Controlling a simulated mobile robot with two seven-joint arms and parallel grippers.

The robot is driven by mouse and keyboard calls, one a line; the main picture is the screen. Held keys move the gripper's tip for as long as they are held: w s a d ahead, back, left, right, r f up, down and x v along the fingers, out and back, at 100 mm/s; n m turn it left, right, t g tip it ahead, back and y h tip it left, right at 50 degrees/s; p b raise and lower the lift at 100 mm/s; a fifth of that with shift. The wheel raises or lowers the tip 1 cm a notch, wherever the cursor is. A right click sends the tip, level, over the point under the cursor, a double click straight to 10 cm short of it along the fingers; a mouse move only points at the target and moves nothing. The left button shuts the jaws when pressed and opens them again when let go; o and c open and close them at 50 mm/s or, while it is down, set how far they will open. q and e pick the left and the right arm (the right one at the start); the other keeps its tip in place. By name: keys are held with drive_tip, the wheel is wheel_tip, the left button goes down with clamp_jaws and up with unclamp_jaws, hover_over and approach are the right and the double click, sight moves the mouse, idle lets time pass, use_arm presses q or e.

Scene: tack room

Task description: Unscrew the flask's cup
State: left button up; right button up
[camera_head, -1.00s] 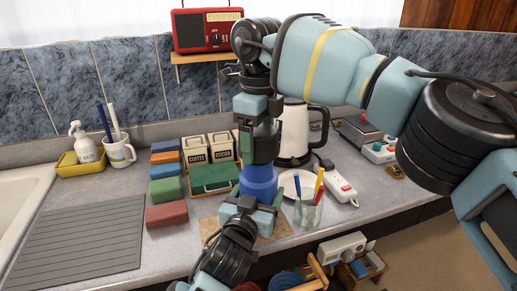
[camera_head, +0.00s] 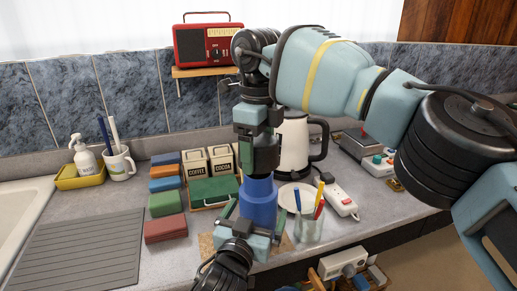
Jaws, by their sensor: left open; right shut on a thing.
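The flask (camera_head: 258,203) has a blue body and stands upright near the counter's front edge. Its dark top, the cup, is largely hidden between the fingers of my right gripper (camera_head: 260,154), which comes down from above and is shut on it. I cannot see any gap between the cup and the body. My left gripper (camera_head: 254,215) is open, low at the front of the flask, with one finger on each side of the blue body. The flask's base is hidden behind it, so I cannot tell whether it touches the counter.
A tan mat (camera_head: 207,244) lies under this spot. A glass of pens (camera_head: 308,228) stands close right, before a white plate (camera_head: 287,193) and a kettle (camera_head: 293,146). A green box (camera_head: 211,192), canisters (camera_head: 195,162) and coloured blocks (camera_head: 165,229) stand left. The ribbed drainer (camera_head: 80,250) is clear.

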use_arm(q)
drive_tip(key=v, duration=0.9)
drive_tip(key=shift+s, duration=0.25)
